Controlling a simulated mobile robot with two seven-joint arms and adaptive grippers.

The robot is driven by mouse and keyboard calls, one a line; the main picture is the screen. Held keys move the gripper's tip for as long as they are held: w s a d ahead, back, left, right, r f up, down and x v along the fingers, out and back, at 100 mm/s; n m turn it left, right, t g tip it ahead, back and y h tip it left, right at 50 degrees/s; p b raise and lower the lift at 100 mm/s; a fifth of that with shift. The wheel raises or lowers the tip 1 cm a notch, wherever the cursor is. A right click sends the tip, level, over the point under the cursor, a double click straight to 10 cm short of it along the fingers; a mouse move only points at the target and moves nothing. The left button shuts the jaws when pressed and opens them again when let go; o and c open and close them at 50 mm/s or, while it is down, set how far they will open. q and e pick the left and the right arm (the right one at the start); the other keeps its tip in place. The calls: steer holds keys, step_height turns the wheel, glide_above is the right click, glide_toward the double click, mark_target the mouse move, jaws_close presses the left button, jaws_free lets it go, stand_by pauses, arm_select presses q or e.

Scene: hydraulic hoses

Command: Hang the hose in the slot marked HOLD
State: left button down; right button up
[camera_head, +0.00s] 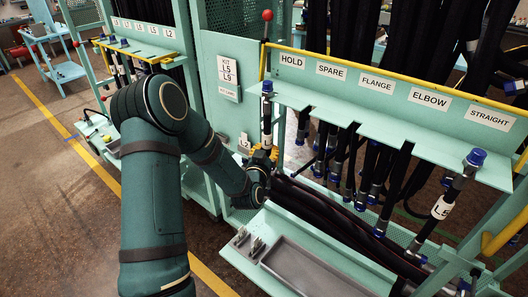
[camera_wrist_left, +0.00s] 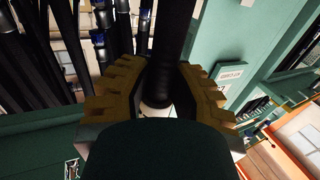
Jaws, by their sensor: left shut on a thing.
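My left gripper (camera_head: 262,157) is shut on a black hose (camera_head: 267,112). The hose stands upright, with a dark blue cap and a pale band at its top. In the left wrist view the yellow-brown jaws (camera_wrist_left: 157,90) close on both sides of the black hose (camera_wrist_left: 176,40). The HOLD label (camera_head: 292,61) is on the left end of the green slotted shelf (camera_head: 330,100). The hose's top is just left of and below that label, at the shelf's left front end. I cannot tell whether it sits inside the slot. My right gripper is not in view.
A hose marked L5 (camera_head: 443,207) hangs at the STRAIGHT end of the shelf. Several black hoses hang behind and below the shelf. A grey tray (camera_head: 310,270) lies in front. A post with a red ball (camera_head: 267,15) rises beside the HOLD end.

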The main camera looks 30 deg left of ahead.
arm_select(q)
steer(key=shift+w+d+f+b, duration=0.15)
steer(key=shift+w+b, duration=0.15)
steer(key=shift+w, duration=0.85)
steer(key=c, duration=0.8)
jaws_free()
steer(key=shift+c, duration=0.2)
steer(key=shift+s, duration=0.1)
steer(key=v, duration=1.2)
